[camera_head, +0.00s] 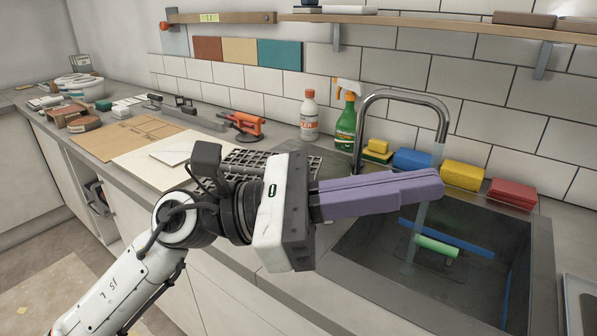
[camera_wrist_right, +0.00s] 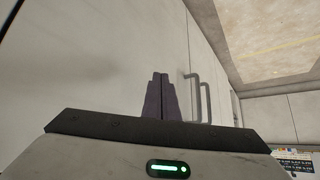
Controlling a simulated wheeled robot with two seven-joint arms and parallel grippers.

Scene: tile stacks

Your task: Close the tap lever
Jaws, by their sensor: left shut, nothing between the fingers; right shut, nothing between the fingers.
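The chrome tap (camera_head: 358,130) rises behind the sink and arches to the right. A pale translucent stream, which looks like running water, hangs below its spout and continues down into the sink (camera_head: 345,262). My left gripper (camera_head: 436,184) is shut and empty, with its long purple fingers pointing right over the sink, in front of the tap. The fingers cover the lower part of the tap, and I cannot make out the lever. My right gripper (camera_wrist_right: 160,78) shows only in the right wrist view, shut and empty, before a pale cabinet front.
Blue and green items lie in the sink. Yellow (camera_head: 462,174) and red (camera_head: 512,193) blocks line its back edge. A spray bottle (camera_head: 346,122) and a white bottle (camera_head: 309,116) stand left of the tap. A black rack lies behind my left wrist. Cabinet handles (camera_wrist_right: 202,98) are near my right gripper.

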